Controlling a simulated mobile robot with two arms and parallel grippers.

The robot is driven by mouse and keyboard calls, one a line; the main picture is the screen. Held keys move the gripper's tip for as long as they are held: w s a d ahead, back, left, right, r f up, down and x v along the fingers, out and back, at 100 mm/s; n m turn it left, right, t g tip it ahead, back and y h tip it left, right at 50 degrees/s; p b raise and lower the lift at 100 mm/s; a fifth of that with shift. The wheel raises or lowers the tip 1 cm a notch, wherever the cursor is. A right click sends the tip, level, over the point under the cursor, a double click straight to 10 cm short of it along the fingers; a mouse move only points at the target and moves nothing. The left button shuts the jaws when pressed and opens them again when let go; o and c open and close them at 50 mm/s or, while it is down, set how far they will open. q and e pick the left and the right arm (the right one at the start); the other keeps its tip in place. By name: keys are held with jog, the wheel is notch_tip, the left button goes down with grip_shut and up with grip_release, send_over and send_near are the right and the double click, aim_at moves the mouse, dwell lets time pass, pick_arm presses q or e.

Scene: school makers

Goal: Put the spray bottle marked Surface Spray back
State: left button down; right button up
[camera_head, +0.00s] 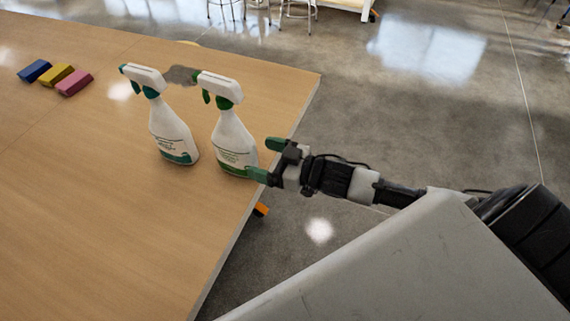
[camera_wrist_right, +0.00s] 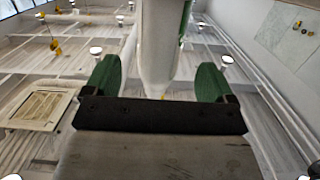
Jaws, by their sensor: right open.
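Two white spray bottles with green triggers stand upright side by side on the wooden table, a left bottle (camera_head: 173,131) and a right bottle (camera_head: 233,138). Their label print is too small to read, so I cannot tell which one is marked Surface Spray. My right gripper (camera_head: 262,159) is open, just right of the right bottle's lower body, near the table's right edge. In the right wrist view a white bottle (camera_wrist_right: 158,45) rises between the green fingers (camera_wrist_right: 158,80), with a gap on each side. My left gripper is not in view.
The wooden table (camera_head: 100,220) is bare at the front left. Blue (camera_head: 34,71), yellow (camera_head: 56,76) and pink (camera_head: 75,82) blocks lie at the back left. A grey patch or cloth (camera_head: 181,75) shows behind the bottles. Stools (camera_head: 297,10) stand far back on open floor.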

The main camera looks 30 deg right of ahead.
jog(key=shift+b+v, duration=0.4)
jog(key=shift+v, duration=2.4)
jog(key=s+d+f+m+g+h, duration=0.1)
jog(key=s+d+f+m+h, duration=0.2)
jog(key=f, duration=0.8)
jog(key=s+d+f+g+h, duration=0.1)
jog(key=d+f+h, duration=0.25)
jog(key=f, duration=0.65)
jog(key=s+d+f+m+g+h, duration=0.1)
jog(key=d+f+m+g+h, duration=0.2)
jog(key=f, duration=0.8)
jog(key=s+a+f+g, duration=0.2)
jog(key=s+f, duration=0.4)
jog(key=s, duration=0.3)
jog(key=s+a+f+g, duration=0.3)
jog(key=s+f, duration=0.3)
jog(key=s, duration=0.4)
jog(key=s+a+f+g+h, duration=0.1)
jog(key=s+a+f+g, duration=0.1)
jog(key=s+f, duration=0.4)
jog(key=s+a, duration=0.1)
jog(key=s, duration=0.3)
jog(key=shift+s+a+n+g, duration=0.2)
jog(key=shift+n+g, duration=0.1)
jog(key=shift+n, duration=0.1)
